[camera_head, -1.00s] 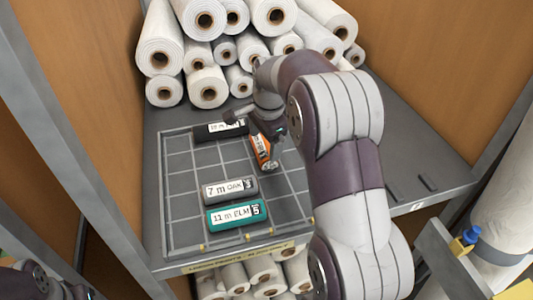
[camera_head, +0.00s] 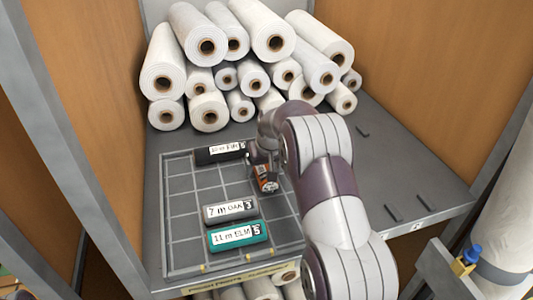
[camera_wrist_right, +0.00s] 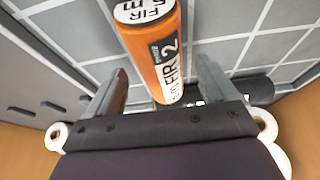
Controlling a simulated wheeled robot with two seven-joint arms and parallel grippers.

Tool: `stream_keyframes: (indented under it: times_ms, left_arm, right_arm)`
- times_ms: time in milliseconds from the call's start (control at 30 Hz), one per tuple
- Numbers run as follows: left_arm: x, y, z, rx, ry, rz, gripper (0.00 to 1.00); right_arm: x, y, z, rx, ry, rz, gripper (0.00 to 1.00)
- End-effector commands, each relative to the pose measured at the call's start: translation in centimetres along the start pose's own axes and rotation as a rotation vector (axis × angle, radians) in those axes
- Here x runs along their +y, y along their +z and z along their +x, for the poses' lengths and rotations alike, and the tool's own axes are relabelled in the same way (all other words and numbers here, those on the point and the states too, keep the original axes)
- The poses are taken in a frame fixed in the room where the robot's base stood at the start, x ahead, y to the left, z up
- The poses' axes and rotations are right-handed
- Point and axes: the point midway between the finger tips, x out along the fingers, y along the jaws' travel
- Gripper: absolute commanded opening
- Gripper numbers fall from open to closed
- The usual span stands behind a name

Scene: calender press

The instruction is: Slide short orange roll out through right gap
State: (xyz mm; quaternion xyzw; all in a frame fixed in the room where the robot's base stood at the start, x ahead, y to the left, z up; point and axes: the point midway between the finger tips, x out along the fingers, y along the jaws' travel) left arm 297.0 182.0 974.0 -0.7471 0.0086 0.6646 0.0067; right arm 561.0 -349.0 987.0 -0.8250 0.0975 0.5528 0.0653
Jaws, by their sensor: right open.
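The short orange roll (camera_head: 266,184) lies in the gridded tray (camera_head: 182,245), towards its right side, partly hidden by my right gripper. In the right wrist view the orange roll (camera_wrist_right: 148,48) carries white FIR labels and runs between the two fingers. My right gripper (camera_wrist_right: 163,88) is open, with one finger on each side of the roll; I cannot tell whether either touches it. In the head view my right gripper (camera_head: 262,162) is over the roll's far end. My arm hides much of the tray's right edge, so the right gap is not clear. My left gripper is out of view.
A grey OAK roll (camera_head: 231,210), a teal ELM roll (camera_head: 238,236) and a black roll (camera_head: 219,153) lie in the tray. White rolls (camera_head: 205,80) are stacked behind. The shelf (camera_head: 400,165) right of the tray is mostly clear, with small dark bars (camera_head: 394,212).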

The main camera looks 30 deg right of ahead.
Motion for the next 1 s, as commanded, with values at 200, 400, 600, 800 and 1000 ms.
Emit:
stream_keyframes:
  times_ms: [200, 400, 600, 800, 1000]
  left_arm:
    - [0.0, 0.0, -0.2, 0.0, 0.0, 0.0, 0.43]
    - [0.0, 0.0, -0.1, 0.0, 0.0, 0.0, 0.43]
    - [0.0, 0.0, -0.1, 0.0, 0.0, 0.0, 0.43]
    - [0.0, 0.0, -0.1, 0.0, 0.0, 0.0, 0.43]
    - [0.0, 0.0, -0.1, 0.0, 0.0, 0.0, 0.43]
  right_arm:
    - [0.0, 0.0, 1.5, 0.001, 0.0, 0.0, 0.85]
    - [0.0, 0.0, 1.6, 0.001, 0.0, 0.001, 0.85]
    - [0.0, 0.0, 1.6, 0.001, 0.0, 0.001, 0.23]
    - [0.0, 0.5, 1.2, 0.002, 0.0, 0.001, 0.23]
    - [0.0, 2.9, 0.2, 0.001, 0.0, 0.001, 0.23]
